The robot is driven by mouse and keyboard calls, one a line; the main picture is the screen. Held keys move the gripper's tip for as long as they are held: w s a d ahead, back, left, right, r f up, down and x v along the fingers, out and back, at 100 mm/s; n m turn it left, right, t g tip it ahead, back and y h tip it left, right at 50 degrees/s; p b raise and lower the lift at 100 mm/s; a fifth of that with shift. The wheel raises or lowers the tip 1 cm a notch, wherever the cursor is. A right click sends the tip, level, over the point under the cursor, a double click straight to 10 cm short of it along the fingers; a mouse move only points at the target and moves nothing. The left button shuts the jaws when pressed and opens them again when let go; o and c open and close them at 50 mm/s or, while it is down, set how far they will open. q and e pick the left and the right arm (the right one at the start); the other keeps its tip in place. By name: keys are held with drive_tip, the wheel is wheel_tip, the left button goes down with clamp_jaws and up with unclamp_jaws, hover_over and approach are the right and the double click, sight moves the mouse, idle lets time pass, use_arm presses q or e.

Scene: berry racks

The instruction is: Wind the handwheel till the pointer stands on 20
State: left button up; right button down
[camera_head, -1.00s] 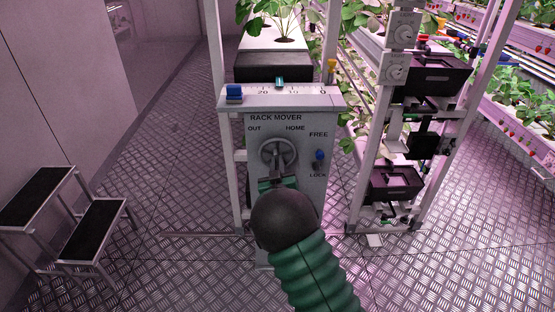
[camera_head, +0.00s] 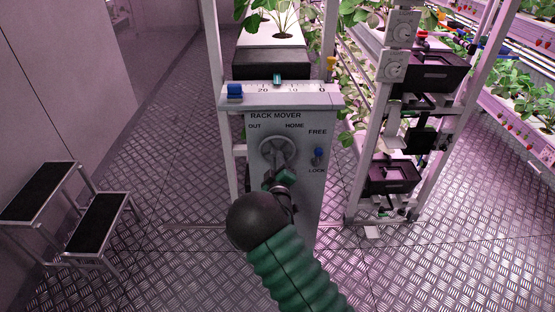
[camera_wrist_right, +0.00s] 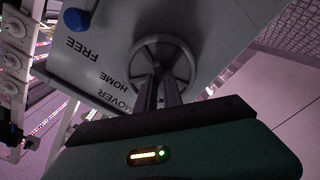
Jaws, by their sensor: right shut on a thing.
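The handwheel (camera_head: 262,147) is a grey spoked wheel on the front of the grey rack mover panel (camera_head: 257,201). My right gripper (camera_head: 284,177) is shut on the handwheel at its lower part; in the right wrist view the fingers (camera_wrist_right: 160,92) reach the wheel (camera_wrist_right: 137,53). The teal pointer (camera_head: 277,80) stands between 20 and 10 on the white scale (camera_head: 305,88), about midway. My left gripper is out of view.
A blue-knobbed lever (camera_head: 318,153) sits between FREE and LOCK, right of the wheel. A blue block (camera_head: 234,91) stands at the scale's left end. Plant racks with black trays (camera_head: 391,177) stand to the right, a step stool (camera_head: 97,222) to the left. The floor between is clear.

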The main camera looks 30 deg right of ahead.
drive_tip(key=shift+s+a+f, duration=0.1)
drive_tip(key=shift+a+f, duration=0.05)
drive_tip(key=shift+f, duration=0.2)
drive_tip(key=c, duration=1.5)
unclamp_jaws()
drive_tip(key=shift+r, duration=0.15)
drive_tip(key=p+v, duration=0.3)
drive_tip(key=v, duration=1.3)
drive_tip(key=shift+s+a, duration=0.1)
drive_tip(key=shift+s, duration=0.25)
